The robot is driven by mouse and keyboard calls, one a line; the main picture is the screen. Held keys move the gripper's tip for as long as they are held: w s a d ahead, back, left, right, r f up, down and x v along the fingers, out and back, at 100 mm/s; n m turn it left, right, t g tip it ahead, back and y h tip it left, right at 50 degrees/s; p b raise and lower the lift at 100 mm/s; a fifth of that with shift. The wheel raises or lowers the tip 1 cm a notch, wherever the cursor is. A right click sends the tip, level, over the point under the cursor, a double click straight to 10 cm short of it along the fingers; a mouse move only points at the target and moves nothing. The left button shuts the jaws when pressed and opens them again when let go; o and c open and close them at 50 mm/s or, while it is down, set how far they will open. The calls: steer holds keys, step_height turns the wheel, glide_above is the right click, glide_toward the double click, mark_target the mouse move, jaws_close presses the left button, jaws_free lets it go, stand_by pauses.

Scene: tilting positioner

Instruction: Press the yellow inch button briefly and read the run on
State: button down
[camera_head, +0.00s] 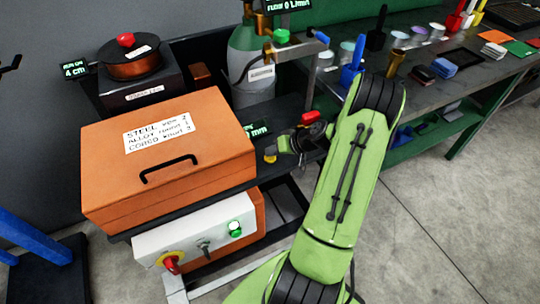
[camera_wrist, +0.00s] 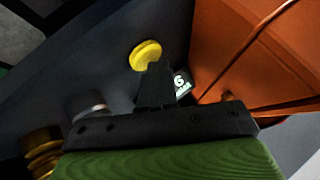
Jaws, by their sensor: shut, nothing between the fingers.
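The yellow inch button (camera_wrist: 145,54) is a round disc on a dark surface in the wrist view. It also shows as a small yellow spot (camera_head: 270,155) beside the orange case in the head view. My gripper (camera_wrist: 156,70) is shut and empty. Its fingertips overlap the button's lower right edge in the wrist view; I cannot tell whether they touch it. In the head view my gripper (camera_head: 283,146) is just right of the button, partly hidden by my arm. The run on display (camera_head: 74,71) at the upper left reads 4 cm.
The large orange case (camera_head: 190,165) with a black handle stands close left of my gripper. A second display (camera_head: 257,129) is partly hidden. A white control box (camera_head: 200,236) sits below the case. A grey-green cylinder (camera_head: 250,65) stands behind. Open floor lies at the right.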

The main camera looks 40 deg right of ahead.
mark_target(273, 157)
steer(key=shift+r, duration=0.1)
stand_by(0.3)
steer(key=shift+r+p, duration=0.55)
steer(key=shift+r, duration=0.25)
step_height(273, 157, up, 5)
steer(key=p, duration=0.3)
stand_by(0.4)
